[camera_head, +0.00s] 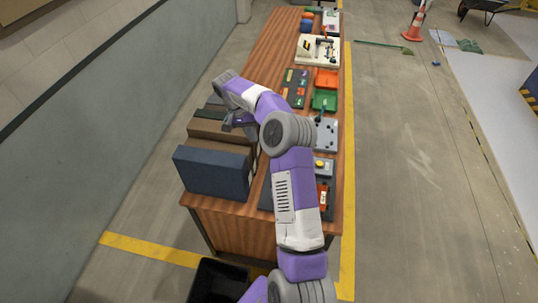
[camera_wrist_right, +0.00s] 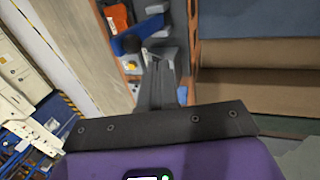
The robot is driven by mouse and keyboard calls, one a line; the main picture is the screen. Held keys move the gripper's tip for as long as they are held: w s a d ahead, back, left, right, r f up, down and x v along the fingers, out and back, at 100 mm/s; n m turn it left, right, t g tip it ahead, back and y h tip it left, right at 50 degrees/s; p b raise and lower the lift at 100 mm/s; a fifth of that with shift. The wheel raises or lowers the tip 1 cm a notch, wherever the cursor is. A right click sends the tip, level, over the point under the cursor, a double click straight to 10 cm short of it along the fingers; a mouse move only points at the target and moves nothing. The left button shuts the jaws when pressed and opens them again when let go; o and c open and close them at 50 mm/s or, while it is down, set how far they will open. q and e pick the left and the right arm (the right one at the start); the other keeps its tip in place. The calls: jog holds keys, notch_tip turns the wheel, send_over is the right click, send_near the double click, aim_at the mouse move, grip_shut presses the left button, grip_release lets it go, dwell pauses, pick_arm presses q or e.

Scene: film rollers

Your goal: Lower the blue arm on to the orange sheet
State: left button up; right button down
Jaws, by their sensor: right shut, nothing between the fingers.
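In the wrist view a blue arm (camera_wrist_right: 142,28) shows near the top, slanting, with a dark round end. An orange piece (camera_wrist_right: 118,18), which may be the orange sheet, shows beside it. I cannot tell whether they touch. In the head view a red-orange piece (camera_head: 323,192) shows at the near right of the bench, partly behind my right forearm; the blue arm cannot be made out there. My right gripper (camera_head: 229,125) is shut and empty, above the boxes at the bench's left side. Its fingers also show in the wrist view (camera_wrist_right: 157,55), short of the blue arm. My left gripper is out of view.
A dark blue box (camera_head: 212,172) and brown boxes (camera_head: 220,133) stand along the left edge of the wooden bench (camera_head: 270,45). Green (camera_head: 325,100) and orange-red (camera_head: 327,78) trays lie farther back. A black bin (camera_head: 220,281) is on the floor in front. The right-hand floor is mostly clear.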

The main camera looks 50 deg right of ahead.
jog(key=s+d+f+p, duration=0.1)
jog(key=s+d+f, duration=0.2)
jog(key=s+f, duration=0.3)
notch_tip(320, 180, down, 4)
jog(key=shift+f+p, duration=0.2)
jog(key=shift+p, duration=0.15)
jog(key=shift+d, duration=0.1)
